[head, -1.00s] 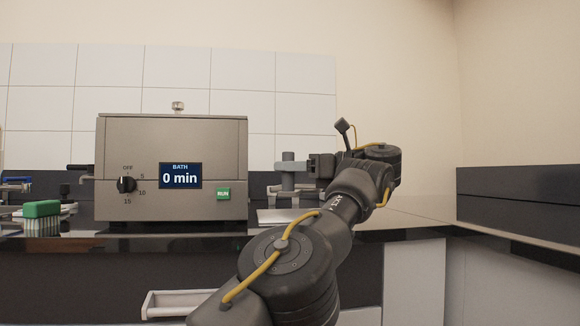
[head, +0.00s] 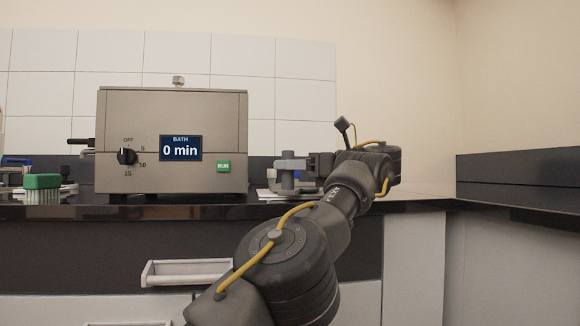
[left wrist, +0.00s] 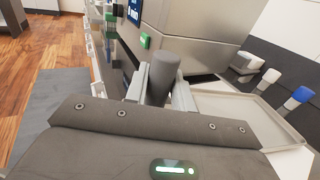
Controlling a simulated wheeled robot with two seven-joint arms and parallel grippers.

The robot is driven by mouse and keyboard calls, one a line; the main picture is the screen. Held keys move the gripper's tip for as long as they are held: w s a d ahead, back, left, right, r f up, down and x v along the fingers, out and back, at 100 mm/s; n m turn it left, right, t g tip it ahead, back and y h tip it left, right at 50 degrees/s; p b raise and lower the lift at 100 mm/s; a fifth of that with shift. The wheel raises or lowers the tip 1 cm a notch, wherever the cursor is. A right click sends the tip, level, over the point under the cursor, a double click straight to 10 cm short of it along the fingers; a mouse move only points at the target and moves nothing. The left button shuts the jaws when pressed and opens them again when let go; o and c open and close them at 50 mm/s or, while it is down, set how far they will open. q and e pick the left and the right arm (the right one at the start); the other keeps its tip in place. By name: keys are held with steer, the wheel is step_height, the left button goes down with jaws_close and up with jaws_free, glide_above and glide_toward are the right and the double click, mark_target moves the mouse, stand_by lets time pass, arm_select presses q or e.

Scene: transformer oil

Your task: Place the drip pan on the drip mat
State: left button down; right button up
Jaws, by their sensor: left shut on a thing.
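My left gripper (head: 288,178) is shut on a dark grey upright cylinder, low over the counter just right of the bath unit. In the left wrist view the cylinder (left wrist: 164,76) stands between the two light grey fingers. A flat light grey tray with a raised rim, which looks like the drip pan (left wrist: 286,141), spreads out right of the fingers in that view. Whether the cylinder is part of the tray is hidden by my gripper. In the head view only a pale flat edge shows below the fingers. My right gripper is out of view.
The bath unit (head: 215,110) reads 0 min and stands close left of my gripper. A green-topped rack (head: 42,182) is at the far left. Bottles with blue (left wrist: 302,94) and white caps stand beyond the tray. The counter to the right is clear.

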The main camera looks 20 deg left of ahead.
arm_select(q)
steer(key=shift+f+b, duration=0.3)
steer(key=c, duration=0.8)
jaws_free()
steer(key=shift+o, duration=0.2)
